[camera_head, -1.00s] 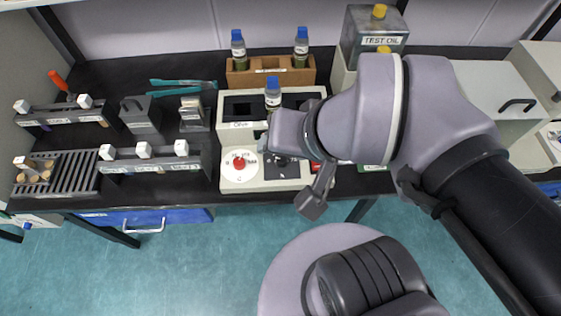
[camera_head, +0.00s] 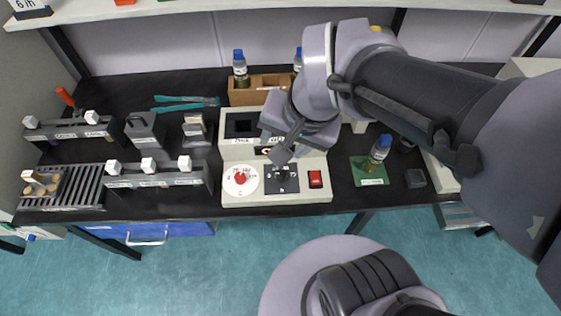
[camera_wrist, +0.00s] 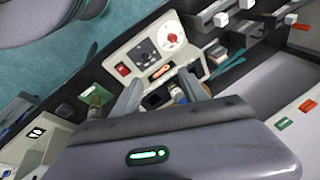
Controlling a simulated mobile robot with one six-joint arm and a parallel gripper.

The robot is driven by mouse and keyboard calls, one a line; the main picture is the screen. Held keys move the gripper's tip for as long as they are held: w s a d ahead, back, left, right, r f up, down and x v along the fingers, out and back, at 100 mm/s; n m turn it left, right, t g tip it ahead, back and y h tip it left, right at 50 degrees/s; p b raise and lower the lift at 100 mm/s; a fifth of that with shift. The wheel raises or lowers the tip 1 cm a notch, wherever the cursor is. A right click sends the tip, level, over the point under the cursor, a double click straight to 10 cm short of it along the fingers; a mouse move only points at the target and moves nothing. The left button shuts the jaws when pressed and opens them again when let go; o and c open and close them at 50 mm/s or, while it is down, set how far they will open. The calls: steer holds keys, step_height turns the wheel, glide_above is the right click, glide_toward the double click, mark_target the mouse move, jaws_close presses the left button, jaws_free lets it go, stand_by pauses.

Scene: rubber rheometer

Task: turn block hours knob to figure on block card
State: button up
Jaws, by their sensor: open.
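The cream block unit (camera_head: 232,203) stands at the bench's front edge. Its front panel has a white dial with a red knob (camera_head: 240,178) at left, a black panel with a dark knob (camera_head: 283,179) in the middle and a red switch (camera_head: 315,179) at right. I cannot read which knob sets hours or where it points. The wrist view shows the red knob (camera_wrist: 172,39), the dark knob (camera_wrist: 145,57) and a lit display (camera_wrist: 161,71). A card reading "6 h" (camera_head: 31,5) is on the top shelf. My gripper (camera_wrist: 159,78) is open above the unit's back half, apart from both knobs.
A bottle (camera_head: 380,148) stands on a green mat (camera_head: 371,180) to the right. A wooden rack (camera_head: 243,97) with bottles is behind the unit. Racks with white-topped pieces (camera_head: 160,181) are to the left.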

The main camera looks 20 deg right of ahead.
steer(key=w+d+f+m+g+p, duration=0.2)
steer(key=w+f+m+p, duration=0.15)
steer(key=w, duration=0.35)
steer(key=g, duration=0.1)
glide_toward(282, 173)
steer(key=shift+m+g+h, duration=0.3)
steer(key=shift+m+h, duration=0.15)
steer(key=shift+h, duration=0.05)
steer(key=f+b, duration=0.2)
steer(key=f, duration=0.1)
steer(key=f+b, duration=0.1)
steer(key=f, duration=0.1)
steer(key=w+a+f+b, duration=0.1)
steer(key=f+b, duration=0.1)
steer(key=f, duration=0.1)
steer(key=shift+f+b, duration=0.3)
steer(key=shift+f, duration=0.05)
steer(key=shift+c, duration=0.4)
jaws_close()
